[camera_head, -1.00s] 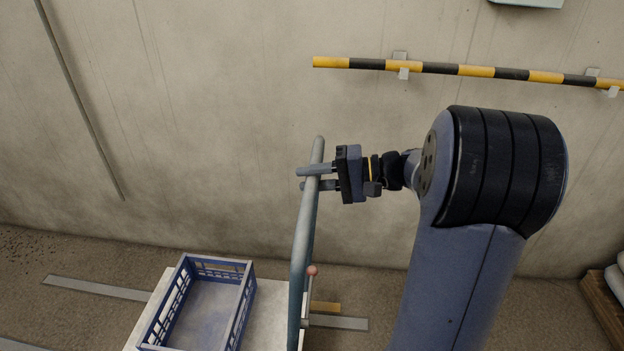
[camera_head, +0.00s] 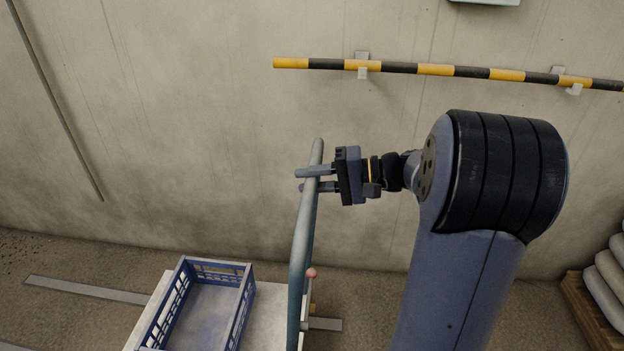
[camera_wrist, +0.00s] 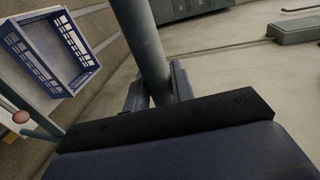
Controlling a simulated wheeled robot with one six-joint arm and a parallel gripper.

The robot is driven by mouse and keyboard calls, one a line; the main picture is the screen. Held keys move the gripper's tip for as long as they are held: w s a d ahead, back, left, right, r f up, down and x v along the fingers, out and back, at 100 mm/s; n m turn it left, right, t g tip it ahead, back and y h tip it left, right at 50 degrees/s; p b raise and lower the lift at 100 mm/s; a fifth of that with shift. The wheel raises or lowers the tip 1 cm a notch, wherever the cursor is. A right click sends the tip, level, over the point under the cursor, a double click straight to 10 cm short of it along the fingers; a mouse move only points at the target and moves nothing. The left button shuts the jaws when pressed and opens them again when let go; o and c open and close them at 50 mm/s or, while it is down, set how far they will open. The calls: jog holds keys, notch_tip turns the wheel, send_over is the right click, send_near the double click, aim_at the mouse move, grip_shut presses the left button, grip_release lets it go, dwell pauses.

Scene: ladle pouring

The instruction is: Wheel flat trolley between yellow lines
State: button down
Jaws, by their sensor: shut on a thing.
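The flat trolley's pale deck (camera_head: 268,318) shows at the bottom of the head view, cut off by the frame edge. Its grey-blue push handle (camera_head: 303,240) rises from the deck. My gripper (camera_head: 301,181) is shut on the upper part of this handle, one finger above the other. In the wrist view the handle bar (camera_wrist: 146,42) runs between the two fingers (camera_wrist: 158,92). No clearly yellow floor lines show; a grey strip (camera_head: 85,290) lies left of the trolley and a short grey piece (camera_head: 326,324) right of it.
A blue crate (camera_head: 240,318) sits on the deck; it appears empty. A yellow-and-black bar (camera_head: 435,70) is fixed to the concrete wall (camera_head: 190,120) behind. Sacks on a wooden pallet (camera_head: 592,312) stand at the right edge. A reddish knob (camera_head: 311,273) is beside the handle.

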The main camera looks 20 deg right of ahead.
jog(key=c, duration=1.2)
grip_release()
jog(key=shift+c, duration=0.2)
jog(key=p+v, duration=0.1)
jog(key=v, duration=0.9)
jog(key=shift+d, duration=0.4)
jog(key=shift+s+a, duration=0.1)
